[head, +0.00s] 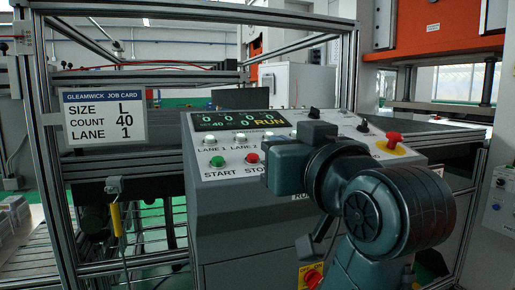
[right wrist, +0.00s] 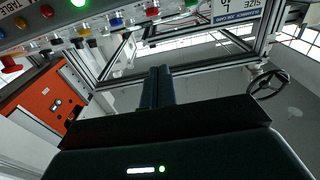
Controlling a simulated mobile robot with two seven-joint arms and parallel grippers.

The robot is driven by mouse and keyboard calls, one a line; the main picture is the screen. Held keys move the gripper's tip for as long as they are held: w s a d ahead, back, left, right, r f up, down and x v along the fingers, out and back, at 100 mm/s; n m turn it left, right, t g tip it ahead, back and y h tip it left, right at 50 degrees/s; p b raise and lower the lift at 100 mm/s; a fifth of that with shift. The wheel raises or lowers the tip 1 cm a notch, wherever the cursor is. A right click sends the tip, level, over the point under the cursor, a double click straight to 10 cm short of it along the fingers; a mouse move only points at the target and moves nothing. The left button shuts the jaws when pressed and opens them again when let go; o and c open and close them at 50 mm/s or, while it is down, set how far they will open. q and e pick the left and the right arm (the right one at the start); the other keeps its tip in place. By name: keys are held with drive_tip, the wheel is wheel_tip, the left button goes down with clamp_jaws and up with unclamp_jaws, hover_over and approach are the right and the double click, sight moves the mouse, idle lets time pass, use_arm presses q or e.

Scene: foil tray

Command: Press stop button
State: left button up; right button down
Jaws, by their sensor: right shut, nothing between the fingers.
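The red stop button (head: 252,158) sits on the sloped control panel (head: 215,175), above the label "STOP", which my right gripper partly covers. The green start button (head: 217,161) is to its left. The display (head: 237,121) reads "RUN" with a row of zeros and 40 below. My right gripper (head: 268,147) is just right of the red button in the head view; whether it touches the button cannot be told. In the right wrist view its fingers (right wrist: 157,85) are shut and empty, with panel buttons along the top edge. My left gripper is not in view.
A red knob on a yellow base (head: 396,139) stands at the panel's right. Black knobs (head: 314,113) and lane buttons (head: 240,138) crowd the panel. A job card (head: 104,117) hangs on the metal frame (head: 45,140) at left. A yellow handle (head: 117,220) hangs below it.

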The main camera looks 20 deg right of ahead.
drive_tip(key=w+p, duration=0.1)
drive_tip(key=p, duration=0.9)
hover_over(258, 172)
drive_tip(key=s, duration=0.2)
drive_tip(key=shift+w+r, duration=0.15)
drive_tip(key=shift+r, duration=0.15)
drive_tip(key=shift+w+f, duration=0.35)
drive_tip(key=shift+f, duration=0.3)
drive_tip(key=shift+w+f, duration=0.35)
drive_tip(key=shift+f, duration=0.25)
drive_tip(key=shift+w+f, duration=0.1)
drive_tip(key=shift+f, duration=0.45)
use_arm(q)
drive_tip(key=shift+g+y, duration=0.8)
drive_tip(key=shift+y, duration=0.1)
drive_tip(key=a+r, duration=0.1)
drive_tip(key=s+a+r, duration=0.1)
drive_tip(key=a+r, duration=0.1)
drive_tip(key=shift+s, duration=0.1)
use_arm(e)
drive_tip(key=shift+w+f, duration=0.1)
drive_tip(key=shift+f, duration=0.1)
